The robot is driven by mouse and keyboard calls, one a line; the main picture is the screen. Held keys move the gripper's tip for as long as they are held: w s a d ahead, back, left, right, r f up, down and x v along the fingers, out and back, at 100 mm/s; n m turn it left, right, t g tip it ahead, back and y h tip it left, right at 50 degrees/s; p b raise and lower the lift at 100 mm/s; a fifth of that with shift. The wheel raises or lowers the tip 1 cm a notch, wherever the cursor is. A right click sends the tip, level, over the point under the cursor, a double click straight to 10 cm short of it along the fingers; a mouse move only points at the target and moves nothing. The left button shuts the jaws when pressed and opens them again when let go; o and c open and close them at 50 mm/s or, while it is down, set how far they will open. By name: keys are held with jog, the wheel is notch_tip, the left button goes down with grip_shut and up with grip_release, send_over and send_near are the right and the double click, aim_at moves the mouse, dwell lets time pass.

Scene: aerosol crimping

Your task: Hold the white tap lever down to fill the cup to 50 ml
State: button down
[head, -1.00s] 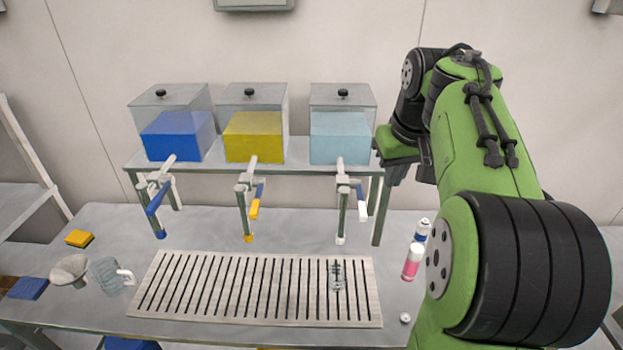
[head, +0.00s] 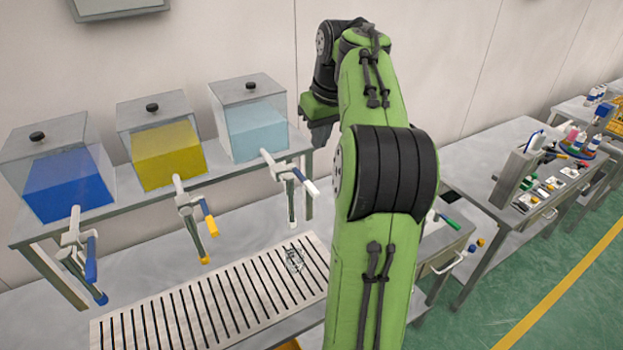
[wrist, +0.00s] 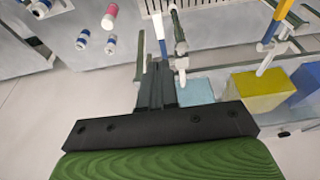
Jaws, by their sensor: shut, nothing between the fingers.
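The clear cup (head: 294,260) stands on the slotted drip rack (head: 215,310), below the right-hand tap (head: 285,170). Its fill level is too small to read. The white tap lever (head: 311,187) hangs from that tap, under the tank of pale blue liquid (head: 255,125). In the wrist view, my gripper (wrist: 157,70) is shut and empty. Its fingertips appear close to the white lever (wrist: 159,27) and the tap; I cannot tell if they touch. In the head view my gripper is not visible, and my arm covers the area right of the tap.
Tanks of yellow (head: 165,155) and blue liquid (head: 68,185) stand to the left, with yellow and blue levers. The wrist view shows a pink can (wrist: 109,16) and blue-and-white bottles (wrist: 83,39) on the table. Another bench (head: 500,150) stands at the right.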

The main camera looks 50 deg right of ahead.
aim_at(315, 193)
jog(key=x, duration=0.9)
jog(key=s+b+x, duration=0.1)
jog(key=x, duration=0.3)
jog(key=shift+a+f, duration=0.3)
jog(key=shift+f, duration=0.05)
jog(key=shift+f, duration=0.1)
jog(key=f+t+b, duration=0.1)
jog(key=b, duration=0.2)
jog(key=f+b, duration=0.1)
jog(key=b, duration=0.2)
jog(key=f+t+h+b, duration=0.1)
jog(key=f+b, duration=0.1)
jog(key=b, duration=0.1)
jog(key=shift+s+a+t, duration=0.1)
jog(key=shift+s+t, duration=0.2)
jog(key=shift+s, duration=0.05)
jog(key=f+t+b, duration=0.1)
jog(key=b, duration=0.3)
jog(key=shift+f+t, duration=0.2)
jog(key=shift+t, duration=0.2)
jog(key=shift+w+f+b, duration=0.1)
jog(key=shift+f+b, duration=0.25)
jog(key=shift+b, duration=0.15)
jog(key=shift+a+f, duration=0.1)
jog(key=shift+f, duration=0.15)
jog(key=shift+r, duration=0.1)
